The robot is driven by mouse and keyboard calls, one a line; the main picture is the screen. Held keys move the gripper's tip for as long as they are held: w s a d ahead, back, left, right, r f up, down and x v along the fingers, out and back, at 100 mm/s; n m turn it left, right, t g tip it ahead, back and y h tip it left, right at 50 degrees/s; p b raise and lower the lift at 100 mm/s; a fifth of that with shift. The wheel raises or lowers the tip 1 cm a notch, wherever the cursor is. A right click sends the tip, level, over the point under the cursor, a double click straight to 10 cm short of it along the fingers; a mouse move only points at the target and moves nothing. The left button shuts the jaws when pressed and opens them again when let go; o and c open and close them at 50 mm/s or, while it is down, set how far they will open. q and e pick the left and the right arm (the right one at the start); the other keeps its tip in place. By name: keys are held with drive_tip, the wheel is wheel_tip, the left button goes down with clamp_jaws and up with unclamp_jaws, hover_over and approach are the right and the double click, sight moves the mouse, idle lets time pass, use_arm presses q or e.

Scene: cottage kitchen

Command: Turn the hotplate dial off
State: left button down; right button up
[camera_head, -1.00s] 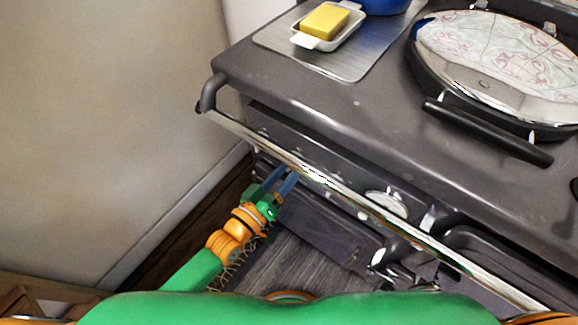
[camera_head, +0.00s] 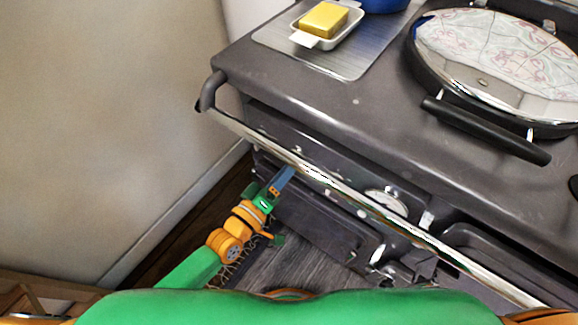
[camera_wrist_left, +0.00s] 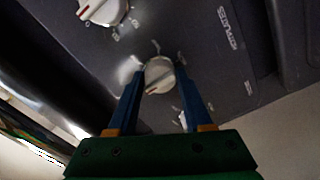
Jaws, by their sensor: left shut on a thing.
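A white dial (camera_wrist_left: 158,76) with a mark on its face sits on the grey cooker panel in the left wrist view. The blue fingers of my left gripper (camera_wrist_left: 162,84) are shut on it, one on each side. A printed label that seems to read HOTPLATES (camera_wrist_left: 231,28) is on the panel nearby. In the head view my left gripper (camera_head: 284,178) reaches under the shiny front rail, which hides the held dial. My right gripper is not in view.
A second white dial (camera_wrist_left: 103,10) is on the same panel. The front rail (camera_head: 330,182) runs across the cooker front, close above my fingers. A round lidded hotplate (camera_head: 495,55) and a dish with a yellow block (camera_head: 324,20) are on top.

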use_arm(q)
drive_tip(key=shift+c, duration=1.6)
unclamp_jaws()
drive_tip(key=v, duration=0.7)
